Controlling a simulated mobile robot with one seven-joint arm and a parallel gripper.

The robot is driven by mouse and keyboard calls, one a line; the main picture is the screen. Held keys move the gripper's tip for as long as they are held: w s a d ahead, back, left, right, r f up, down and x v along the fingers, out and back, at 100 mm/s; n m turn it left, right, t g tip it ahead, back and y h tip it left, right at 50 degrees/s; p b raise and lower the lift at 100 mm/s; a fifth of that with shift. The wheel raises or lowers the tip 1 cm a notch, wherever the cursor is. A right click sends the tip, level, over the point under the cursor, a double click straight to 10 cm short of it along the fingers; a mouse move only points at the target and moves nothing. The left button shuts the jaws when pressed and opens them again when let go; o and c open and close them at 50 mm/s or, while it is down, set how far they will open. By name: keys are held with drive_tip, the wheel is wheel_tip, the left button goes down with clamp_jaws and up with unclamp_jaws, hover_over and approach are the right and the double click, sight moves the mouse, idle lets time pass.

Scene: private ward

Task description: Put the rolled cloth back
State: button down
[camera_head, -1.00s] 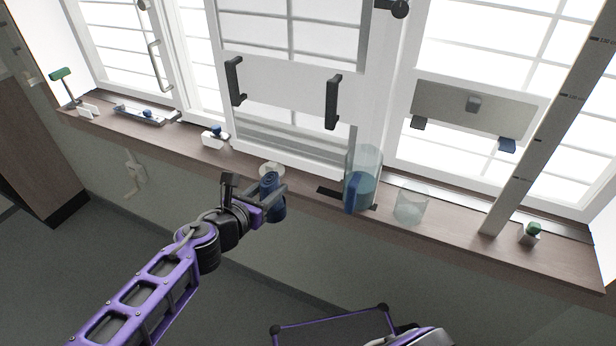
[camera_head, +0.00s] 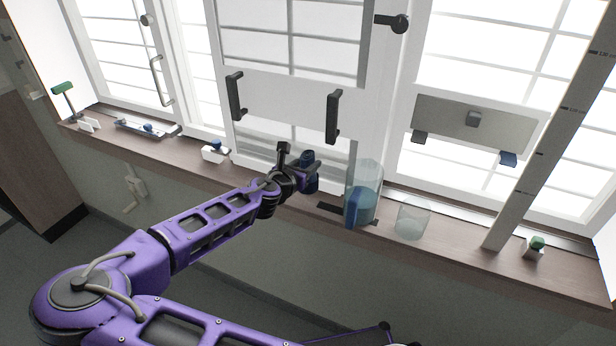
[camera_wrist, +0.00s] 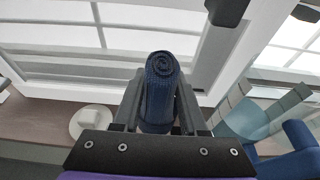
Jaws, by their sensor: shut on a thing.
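The rolled cloth (camera_wrist: 162,75) is dark blue and shows its spiral end in the wrist view. In the head view the cloth (camera_head: 308,163) is at the end of my arm, above the wooden window sill, with part of it hidden by the fingers. My gripper (camera_wrist: 160,108) is shut on the cloth, with one finger on each side. The same gripper (camera_head: 304,174) shows in the head view, left of the tall glass jug. A round white piece (camera_wrist: 90,122) lies on the sill, left of the gripper in the wrist view.
A tall jug (camera_head: 364,185) with bluish liquid and a blue handle stands right of my gripper, close by. A clear glass (camera_head: 412,218) stands beyond it. Black window handles (camera_head: 333,117) project above the sill. A white post (camera_head: 545,130) rises at the right.

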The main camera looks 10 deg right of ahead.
drive_tip(key=shift+w+d+f, duration=0.15)
drive_tip(key=shift+f, duration=2)
drive_tip(key=shift+f+b, duration=0.15)
drive_tip(key=shift+b, duration=0.2)
drive_tip(key=shift+c, duration=2.2)
unclamp_jaws()
drive_tip(key=shift+r, duration=0.2)
drive_tip(key=v, duration=1.2)
drive_tip(key=shift+p, duration=0.4)
